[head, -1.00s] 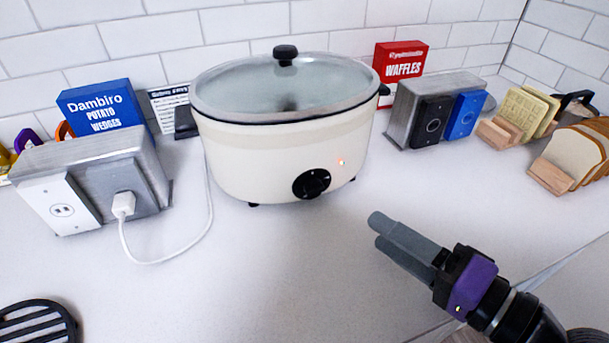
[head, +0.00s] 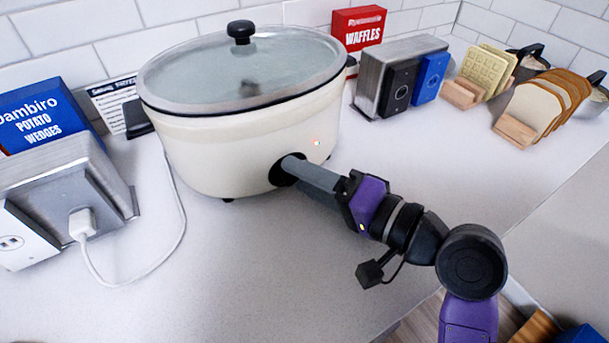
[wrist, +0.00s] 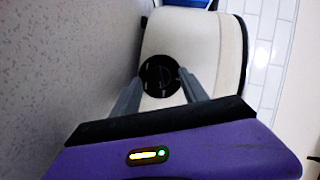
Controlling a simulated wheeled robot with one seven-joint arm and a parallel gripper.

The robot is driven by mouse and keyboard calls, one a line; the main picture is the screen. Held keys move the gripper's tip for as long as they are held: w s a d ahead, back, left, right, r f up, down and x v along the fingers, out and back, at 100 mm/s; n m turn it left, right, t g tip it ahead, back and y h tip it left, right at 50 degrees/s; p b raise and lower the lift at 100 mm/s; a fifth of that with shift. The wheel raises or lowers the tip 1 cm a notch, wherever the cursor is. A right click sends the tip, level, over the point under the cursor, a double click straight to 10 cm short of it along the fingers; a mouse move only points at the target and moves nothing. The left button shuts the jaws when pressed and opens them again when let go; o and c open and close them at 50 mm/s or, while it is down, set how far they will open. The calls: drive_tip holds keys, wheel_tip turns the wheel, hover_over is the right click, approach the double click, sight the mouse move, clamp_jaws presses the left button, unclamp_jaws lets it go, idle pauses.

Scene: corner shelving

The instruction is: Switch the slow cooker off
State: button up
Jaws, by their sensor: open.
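The slow cooker (head: 225,150) is a cream oval pot with a glass lid and black lid knob, standing on the counter. A small orange light (head: 317,143) glows on its front. Its black control dial (head: 277,175) is mostly hidden behind my gripper (head: 292,163) in the head view. In the wrist view the dial (wrist: 159,75) shows in full on the cooker's front. My gripper's two grey fingers (wrist: 158,85) are open, one on each side of the dial. I cannot tell whether they touch it.
A metal outlet box (head: 70,190) with the cooker's white plug stands at left, its cord on the counter. The front counter is clear.

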drive_tip(key=shift+w+a, duration=0.15)
clamp_jaws()
idle(0.4)
